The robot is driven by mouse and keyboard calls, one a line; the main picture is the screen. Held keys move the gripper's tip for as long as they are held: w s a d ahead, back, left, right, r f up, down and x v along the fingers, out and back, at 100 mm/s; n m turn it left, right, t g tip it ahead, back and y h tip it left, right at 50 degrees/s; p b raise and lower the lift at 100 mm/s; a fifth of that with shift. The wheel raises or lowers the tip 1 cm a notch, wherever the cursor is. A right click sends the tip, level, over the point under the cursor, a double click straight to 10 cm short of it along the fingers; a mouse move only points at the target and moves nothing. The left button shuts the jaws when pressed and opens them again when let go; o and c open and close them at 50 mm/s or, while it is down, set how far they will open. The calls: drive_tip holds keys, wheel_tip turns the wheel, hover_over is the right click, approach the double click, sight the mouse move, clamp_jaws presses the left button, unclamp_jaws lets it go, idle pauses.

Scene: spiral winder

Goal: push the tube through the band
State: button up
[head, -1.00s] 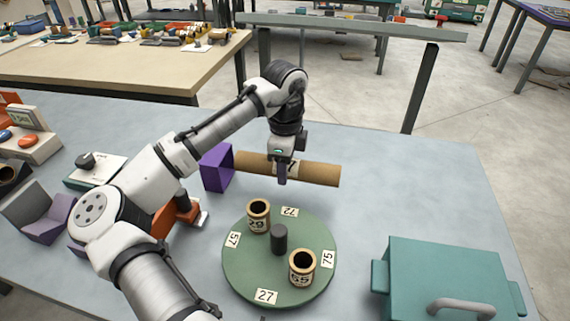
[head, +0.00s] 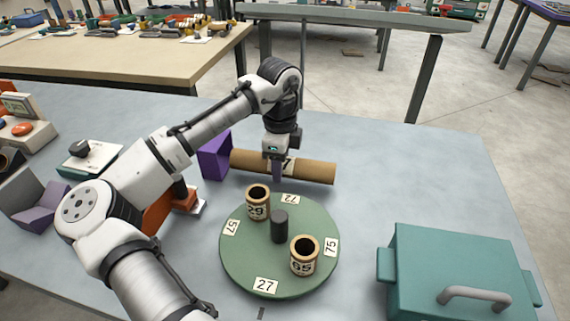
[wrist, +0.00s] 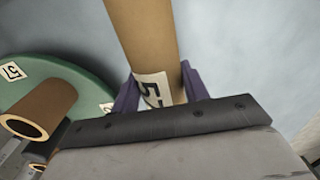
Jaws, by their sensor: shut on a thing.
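A long brown cardboard tube (head: 312,171) lies level behind the green turntable in the head view. My gripper (head: 276,176) is shut on it near its middle. In the wrist view, dark purple fingers (wrist: 158,92) flank the tube (wrist: 143,35), and its white number label (wrist: 151,88) is partly covered. A hollow purple square piece (head: 214,156), likely the band, stands at the tube's left end. The tube end meets its right edge in the picture; I cannot tell whether it is inside or touching. The wrist view does not show the purple piece.
The green turntable (head: 255,270) bears two short numbered tubes (head: 257,204) (head: 304,257) and a dark central post (head: 279,227). A teal lidded box (head: 450,260) stands front right. A grey-purple cradle (head: 40,200) is at left. The blue table right of the tube is clear.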

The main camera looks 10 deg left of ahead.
sight(241, 151)
drive_tip(key=shift+w+a+b, duration=0.15)
drive_tip(key=shift+a+b, duration=1.2)
drive_tip(key=shift+a, duration=3.25)
drive_tip(key=shift+f, duration=0.45)
drive_tip(key=o, duration=1.1)
wheel_tip(241, 151, up, 14)
drive_tip(key=shift+f+p, duration=0.15)
drive_tip(key=shift+p, duration=0.5)
